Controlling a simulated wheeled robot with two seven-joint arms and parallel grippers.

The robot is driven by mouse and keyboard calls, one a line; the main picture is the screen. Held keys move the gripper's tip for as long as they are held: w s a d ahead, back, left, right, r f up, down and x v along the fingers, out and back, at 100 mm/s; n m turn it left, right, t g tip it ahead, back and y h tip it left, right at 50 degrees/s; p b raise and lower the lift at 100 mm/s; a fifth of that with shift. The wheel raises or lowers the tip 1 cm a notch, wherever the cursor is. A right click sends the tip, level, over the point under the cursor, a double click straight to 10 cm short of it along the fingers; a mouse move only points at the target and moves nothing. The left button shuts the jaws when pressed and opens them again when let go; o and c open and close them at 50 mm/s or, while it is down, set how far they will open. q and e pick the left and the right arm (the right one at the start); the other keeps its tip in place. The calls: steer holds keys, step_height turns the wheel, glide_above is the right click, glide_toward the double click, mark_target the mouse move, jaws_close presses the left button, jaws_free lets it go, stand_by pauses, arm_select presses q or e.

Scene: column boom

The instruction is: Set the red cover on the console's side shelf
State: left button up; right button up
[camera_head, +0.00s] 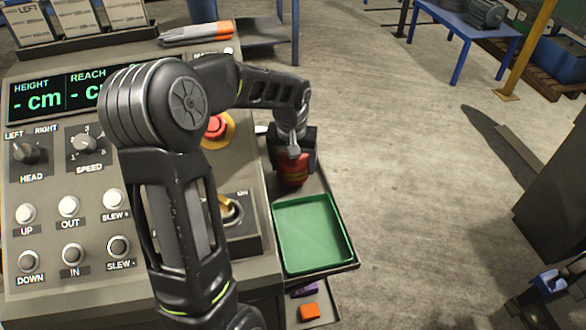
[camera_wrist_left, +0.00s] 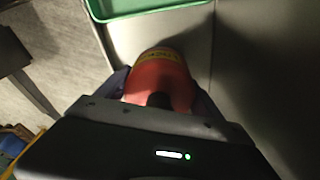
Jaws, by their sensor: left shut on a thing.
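The red cover (camera_head: 293,170) is in my left gripper (camera_head: 292,160), at the console's right side, just behind the green tray. In the left wrist view the red cover (camera_wrist_left: 160,78) shows a yellow label band and sits between the fingers. My left gripper is shut on it. The side shelf (camera_head: 318,184) runs along the console's right edge and carries the green tray (camera_head: 312,232). The cover is over or on the shelf's rear part; I cannot tell if its bottom touches.
The console panel (camera_head: 60,190) has several knobs and buttons, a red emergency button (camera_head: 214,127) and a key switch (camera_head: 230,210). My left arm crosses above it. An orange block (camera_head: 309,312) lies on a lower ledge. A blue table (camera_head: 465,28) stands far off; the floor between is clear.

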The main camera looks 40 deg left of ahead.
mark_target(292, 160)
arm_select(q)
steer(key=shift+f, duration=1.1)
steer(key=shift+f, duration=0.15)
steer(key=o, duration=1.5)
steer(key=r, duration=0.4)
steer(key=s+r, duration=0.1)
steer(key=r, duration=0.3)
steer(key=d+r, duration=0.1)
steer(key=r, duration=0.3)
steer(key=shift+s+r, duration=0.1)
steer(key=shift+s, duration=0.15)
